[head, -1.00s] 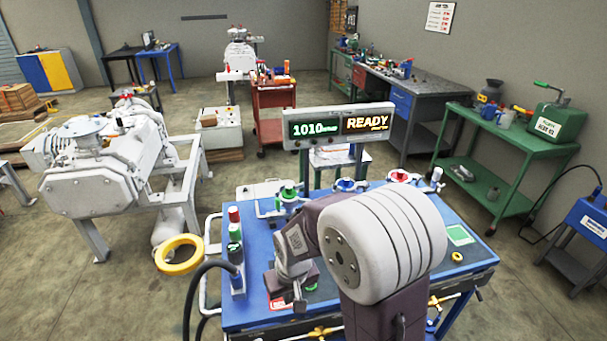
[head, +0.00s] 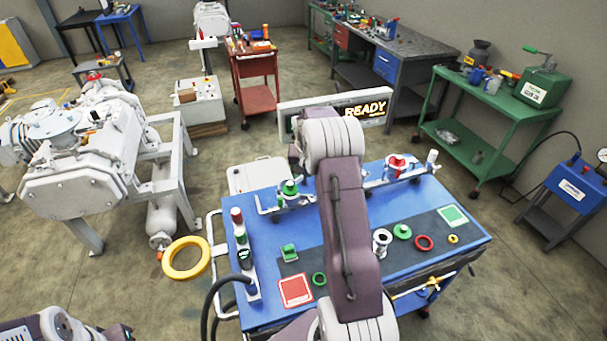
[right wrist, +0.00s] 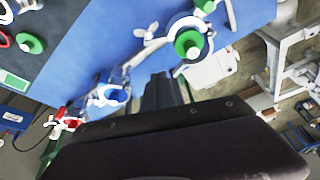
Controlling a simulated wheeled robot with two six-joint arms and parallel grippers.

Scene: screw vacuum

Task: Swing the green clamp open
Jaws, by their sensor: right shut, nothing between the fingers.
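A green-capped fitting (head: 289,188) stands at the back left of the blue table. In the right wrist view, the green cap (right wrist: 188,44) has a pale clamp ring (right wrist: 183,24) around it. A wing-like handle (right wrist: 151,36) sticks out to the left of the ring. My right gripper (right wrist: 165,90) is shut and empty, apart from the fitting and below it in that view. In the head view my right arm hides the gripper. Part of my left arm shows at the lower left; its gripper is not visible.
A blue-capped fitting (right wrist: 113,96) and a red-capped one (head: 398,161) stand along the same edge. A green block (head: 289,252), rings and coloured cards lie on the dark mat. A sign (head: 365,108) stands behind the table.

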